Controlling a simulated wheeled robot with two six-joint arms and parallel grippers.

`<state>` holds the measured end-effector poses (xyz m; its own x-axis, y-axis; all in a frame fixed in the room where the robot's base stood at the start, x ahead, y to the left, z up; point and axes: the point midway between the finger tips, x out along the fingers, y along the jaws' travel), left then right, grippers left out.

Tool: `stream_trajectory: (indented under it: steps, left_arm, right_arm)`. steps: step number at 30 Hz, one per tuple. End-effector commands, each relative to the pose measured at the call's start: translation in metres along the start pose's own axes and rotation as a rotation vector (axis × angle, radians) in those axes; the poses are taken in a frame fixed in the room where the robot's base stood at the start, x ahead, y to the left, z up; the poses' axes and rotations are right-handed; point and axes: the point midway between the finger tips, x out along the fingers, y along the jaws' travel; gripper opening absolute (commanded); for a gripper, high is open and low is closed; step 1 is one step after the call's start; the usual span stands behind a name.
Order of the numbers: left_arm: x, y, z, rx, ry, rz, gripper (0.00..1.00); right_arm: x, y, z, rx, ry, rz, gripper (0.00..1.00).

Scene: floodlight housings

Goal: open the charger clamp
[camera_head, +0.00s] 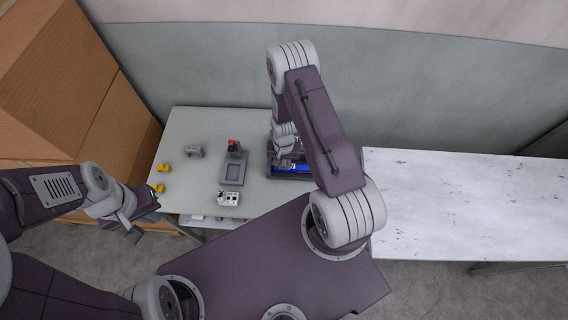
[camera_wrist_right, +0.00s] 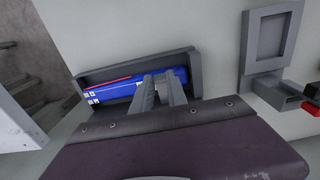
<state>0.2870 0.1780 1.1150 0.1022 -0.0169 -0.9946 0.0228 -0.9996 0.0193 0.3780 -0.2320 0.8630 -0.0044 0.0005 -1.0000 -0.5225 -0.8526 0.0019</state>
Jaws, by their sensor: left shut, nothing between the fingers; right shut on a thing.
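A grey fixture with a square recess (camera_head: 235,170), likely the charger, stands mid-table. A dark clamp part with a red end (camera_head: 234,146) sits at its back edge. The fixture (camera_wrist_right: 272,38) and red end (camera_wrist_right: 310,112) also show at the right of the right wrist view. A blue item with white marks and a red strip (camera_wrist_right: 110,92) lies in a dark grey tray (camera_wrist_right: 82,77). My right gripper (camera_wrist_right: 161,82) is shut on the blue item, at the tray; my arm partly hides this in the head view. My left gripper (camera_head: 143,216) is shut and empty near the table's front left corner.
On the table are a grey cylindrical part (camera_head: 194,151), two yellow parts (camera_head: 163,168) at the left edge and a white-grey block with knobs (camera_head: 229,198). Cardboard boxes (camera_head: 75,90) stand at left. A bare white table (camera_head: 460,205) is at right.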

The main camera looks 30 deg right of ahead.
Motion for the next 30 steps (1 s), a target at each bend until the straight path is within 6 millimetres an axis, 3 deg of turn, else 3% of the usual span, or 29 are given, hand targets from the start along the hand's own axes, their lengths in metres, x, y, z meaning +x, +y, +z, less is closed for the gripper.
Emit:
stream_trajectory:
  steps: [30]
  left_arm:
    - [-0.011, 0.0, -0.001, 0.0, 0.0, 0.0, 0.0]
  right_arm:
    - [-0.019, -0.001, -0.012, 0.0, 0.008, -0.003, 0.0]
